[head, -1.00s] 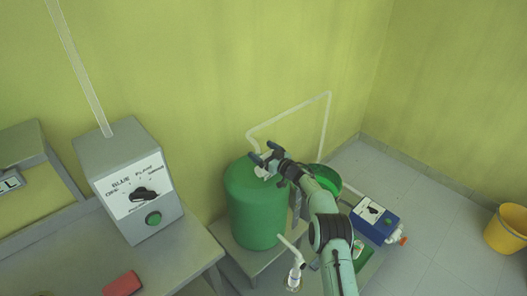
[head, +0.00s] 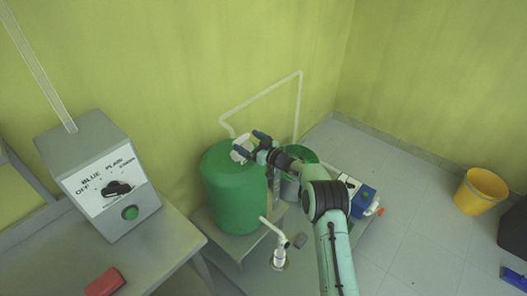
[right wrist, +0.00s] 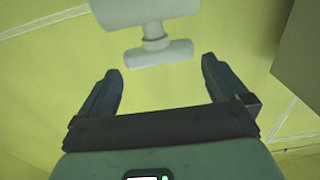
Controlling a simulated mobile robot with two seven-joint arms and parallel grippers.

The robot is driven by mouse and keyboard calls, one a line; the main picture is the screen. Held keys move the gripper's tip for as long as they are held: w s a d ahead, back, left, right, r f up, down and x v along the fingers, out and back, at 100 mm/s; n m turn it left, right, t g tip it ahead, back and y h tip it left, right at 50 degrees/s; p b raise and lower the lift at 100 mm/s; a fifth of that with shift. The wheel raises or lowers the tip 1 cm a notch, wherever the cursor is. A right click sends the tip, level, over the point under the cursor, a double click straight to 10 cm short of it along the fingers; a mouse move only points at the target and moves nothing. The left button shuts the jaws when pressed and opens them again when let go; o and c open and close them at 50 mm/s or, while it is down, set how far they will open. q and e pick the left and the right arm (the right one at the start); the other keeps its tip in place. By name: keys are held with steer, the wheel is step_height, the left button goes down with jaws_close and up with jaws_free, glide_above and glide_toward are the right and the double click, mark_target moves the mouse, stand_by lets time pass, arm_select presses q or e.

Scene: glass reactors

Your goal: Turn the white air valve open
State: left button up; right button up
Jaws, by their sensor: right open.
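The white air valve (head: 242,142) is on top of the green tank (head: 233,198), where a white pipe comes in. In the right wrist view the valve (right wrist: 158,54) shows as a white body with a short stem and a crosswise T-shaped handle. My right gripper (head: 250,144) is over the tank top, beside the valve. In the right wrist view my right gripper (right wrist: 160,68) is open, with the handle between and slightly beyond its fingertips. Neither finger visibly touches it. In the head view the gripper partly hides the valve. My left gripper is not in view.
A grey control box (head: 97,175) with a black knob and green button stands on the grey table at left. A blue box (head: 362,200) lies right of my arm. A yellow bucket (head: 481,190) stands on open floor.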

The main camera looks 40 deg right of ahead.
steer(key=s, duration=0.7)
steer(key=shift+s+d, duration=0.2)
steer(key=shift+d, duration=0.2)
